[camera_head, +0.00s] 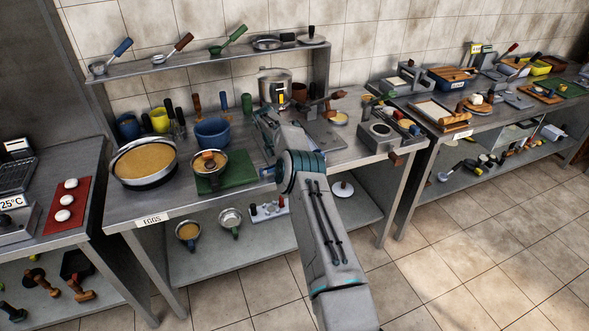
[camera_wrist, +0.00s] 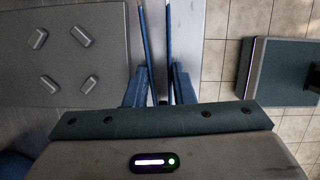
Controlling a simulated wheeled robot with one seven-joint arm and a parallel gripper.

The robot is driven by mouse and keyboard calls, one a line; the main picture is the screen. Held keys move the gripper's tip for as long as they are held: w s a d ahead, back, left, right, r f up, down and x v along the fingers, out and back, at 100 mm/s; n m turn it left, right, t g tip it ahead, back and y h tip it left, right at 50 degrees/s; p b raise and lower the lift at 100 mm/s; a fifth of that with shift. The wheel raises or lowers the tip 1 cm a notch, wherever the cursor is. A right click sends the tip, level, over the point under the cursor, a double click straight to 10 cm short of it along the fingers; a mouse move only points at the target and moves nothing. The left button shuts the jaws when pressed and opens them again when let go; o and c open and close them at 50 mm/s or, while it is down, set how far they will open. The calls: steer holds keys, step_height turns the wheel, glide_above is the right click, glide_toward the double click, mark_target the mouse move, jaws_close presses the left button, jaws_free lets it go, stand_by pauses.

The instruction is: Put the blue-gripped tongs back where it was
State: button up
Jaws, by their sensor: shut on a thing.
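My gripper shows in the wrist view (camera_wrist: 160,88), its two blue-grey fingers close together around the blue-gripped tongs. The tongs (camera_wrist: 148,45) appear there as two long thin blue strips running up between the fingers and out of the top of the picture. The tongs' far ends are out of view. In the head view, my arm reaches over the middle counter and mostly hides my gripper; I cannot make out the tongs clearly there. In the wrist view, the counter's front edge lies under the tongs.
A grey board with several raised studs (camera_wrist: 65,50) lies left in the wrist view. On the counter are a blue bowl (camera_head: 213,133), a pot on a green board (camera_head: 240,172), a large pan (camera_head: 144,162) and a steel pot (camera_head: 274,82). A shelf (camera_head: 200,61) holds ladles above.

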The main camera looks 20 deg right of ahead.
steer(key=shift+f, duration=0.2)
stand_by(0.4)
steer(key=o, duration=1.7)
steer(key=c, duration=0.5)
steer(key=shift+c, duration=0.2)
steer(key=shift+r, duration=0.1)
step_height(320, 180, up, 8)
steer(key=p, duration=0.3)
steer(key=shift+a, duration=0.25)
